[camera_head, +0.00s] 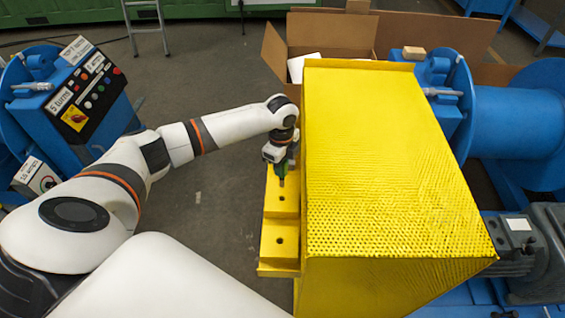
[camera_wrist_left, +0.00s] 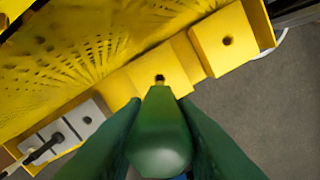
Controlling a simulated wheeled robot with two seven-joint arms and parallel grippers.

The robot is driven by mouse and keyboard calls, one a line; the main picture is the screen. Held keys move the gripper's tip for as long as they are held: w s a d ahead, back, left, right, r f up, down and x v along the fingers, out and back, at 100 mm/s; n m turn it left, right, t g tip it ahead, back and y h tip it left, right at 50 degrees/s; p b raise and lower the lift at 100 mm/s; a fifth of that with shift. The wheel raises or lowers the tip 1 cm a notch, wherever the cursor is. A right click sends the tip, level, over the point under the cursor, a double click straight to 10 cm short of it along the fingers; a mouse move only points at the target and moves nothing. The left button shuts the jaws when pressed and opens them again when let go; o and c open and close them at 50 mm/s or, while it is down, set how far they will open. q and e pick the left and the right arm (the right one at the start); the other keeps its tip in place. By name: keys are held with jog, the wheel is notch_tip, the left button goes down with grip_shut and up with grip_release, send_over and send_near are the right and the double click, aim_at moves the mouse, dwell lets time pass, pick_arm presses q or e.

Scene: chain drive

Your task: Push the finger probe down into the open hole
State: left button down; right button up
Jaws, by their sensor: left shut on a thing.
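My left gripper (camera_head: 281,170) points down beside the yellow guard, above a yellow stepped block (camera_head: 281,215). It is shut on the green finger probe (camera_wrist_left: 160,138), which fills the middle of the left wrist view between the two green fingers. The probe's narrow end points at a dark hole (camera_wrist_left: 159,78) in one step of the yellow block. I cannot tell whether the tip touches the hole's rim or is a little above it. A second hole (camera_wrist_left: 227,40) shows on another step. My right gripper is not in view.
The large yellow perforated guard (camera_head: 390,160) stands close to the right of my left gripper. A light grey plate (camera_wrist_left: 62,137) with a dark peg-like piece lies at the wrist view's lower left. A blue control console (camera_head: 85,85) stands at left. The grey floor between is clear.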

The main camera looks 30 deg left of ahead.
aim_at(282, 186)
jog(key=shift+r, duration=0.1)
